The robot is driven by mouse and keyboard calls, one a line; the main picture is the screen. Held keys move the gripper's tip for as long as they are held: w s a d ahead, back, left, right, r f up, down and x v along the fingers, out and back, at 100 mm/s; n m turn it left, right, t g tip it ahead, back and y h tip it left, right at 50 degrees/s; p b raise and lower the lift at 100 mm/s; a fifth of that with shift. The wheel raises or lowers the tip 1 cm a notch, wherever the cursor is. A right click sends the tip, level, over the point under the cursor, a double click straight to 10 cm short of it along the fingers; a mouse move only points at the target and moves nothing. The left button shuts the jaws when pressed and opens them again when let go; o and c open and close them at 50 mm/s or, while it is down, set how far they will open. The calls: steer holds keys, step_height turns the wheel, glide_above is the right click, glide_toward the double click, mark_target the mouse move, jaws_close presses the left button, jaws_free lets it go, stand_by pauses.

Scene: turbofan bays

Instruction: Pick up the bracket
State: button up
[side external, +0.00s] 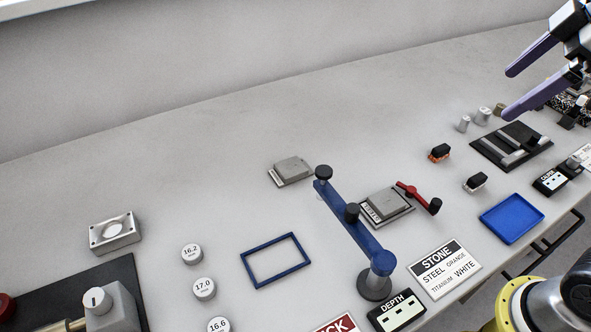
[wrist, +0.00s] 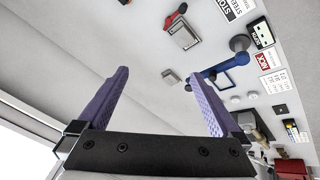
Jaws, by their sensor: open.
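A silver rectangular block with a round hole, which looks like the bracket (side external: 101,240), lies flat on the grey table at the left of the side view. My gripper (side external: 509,93) is at the upper right of the side view, raised above the table and far from the bracket. Its two purple fingers are wide apart with nothing between them; they also show in the wrist view (wrist: 158,74).
A blue pivoting arm on a post (side external: 345,220) stands mid-table, near a blue frame (side external: 275,260) and grey stone blocks (side external: 292,168). Round labelled weights (side external: 204,288) lie right of the bracket. A black plate with a knobbed device (side external: 110,305) is just below it. A blue tray (side external: 511,218) is at right.

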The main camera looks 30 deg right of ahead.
steer(key=w+a+r+n, duration=0.2)
steer(key=w+r+n, duration=0.1)
steer(key=w, duration=0.4)
steer(key=n+g, duration=0.5)
steer(key=n, duration=0.2)
glide_above(291, 167)
step_height(291, 167, down, 21)
steer(key=f, duration=0.7)
steer(key=shift+s+d+f, duration=0.1)
steer(key=shift+s+f, duration=0.15)
steer(key=shift+f, duration=0.05)
steer(key=shift+w+f, duration=0.15)
steer(key=shift+f, duration=1.3)
steer(key=shift+w+f, duration=0.15)
steer(key=shift+f, duration=1.25)
steer(key=shift+c, duration=0.3)
